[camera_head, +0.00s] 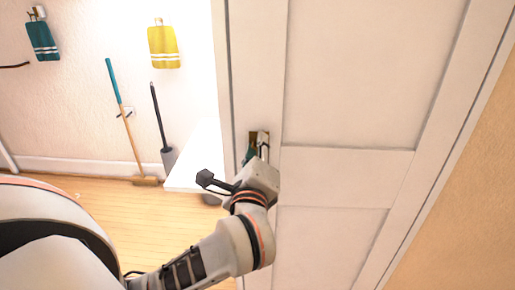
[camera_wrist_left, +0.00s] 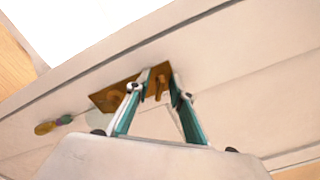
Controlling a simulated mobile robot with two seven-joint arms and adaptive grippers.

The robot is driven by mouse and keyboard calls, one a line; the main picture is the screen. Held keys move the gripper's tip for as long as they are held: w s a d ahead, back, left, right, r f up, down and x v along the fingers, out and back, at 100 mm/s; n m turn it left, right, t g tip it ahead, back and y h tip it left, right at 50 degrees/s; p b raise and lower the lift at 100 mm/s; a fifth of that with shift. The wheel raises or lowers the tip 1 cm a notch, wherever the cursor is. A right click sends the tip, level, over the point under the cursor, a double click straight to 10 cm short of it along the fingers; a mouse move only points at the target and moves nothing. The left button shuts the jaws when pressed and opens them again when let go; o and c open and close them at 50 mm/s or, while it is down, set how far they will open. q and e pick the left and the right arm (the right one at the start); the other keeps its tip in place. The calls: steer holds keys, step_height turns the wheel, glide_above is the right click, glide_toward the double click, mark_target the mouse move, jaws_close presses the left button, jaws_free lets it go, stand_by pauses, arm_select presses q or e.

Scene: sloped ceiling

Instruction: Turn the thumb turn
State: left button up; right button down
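The white panelled door (camera_head: 350,75) has a small brass plate (camera_head: 262,134) near its left edge, mostly hidden behind my left gripper (camera_head: 258,150). In the left wrist view the brass plate (camera_wrist_left: 112,96) carries a small brass thumb turn (camera_wrist_left: 160,86). My left gripper (camera_wrist_left: 160,78) has its two teal-sided fingers apart at the plate, one on each side of the thumb turn. A gap shows between the fingertips; I cannot tell whether either finger touches the turn. My right gripper is not in view.
A small knob-like fitting (camera_wrist_left: 48,127) sticks out left of the plate. Left of the door are a broom (camera_head: 128,125), a dark long-handled tool (camera_head: 161,125), a teal cloth (camera_head: 42,40) and a yellow cloth (camera_head: 163,47) on the wall. The wooden floor (camera_head: 150,215) shows below.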

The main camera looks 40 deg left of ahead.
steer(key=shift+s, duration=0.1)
arm_select(q)
jaws_close()
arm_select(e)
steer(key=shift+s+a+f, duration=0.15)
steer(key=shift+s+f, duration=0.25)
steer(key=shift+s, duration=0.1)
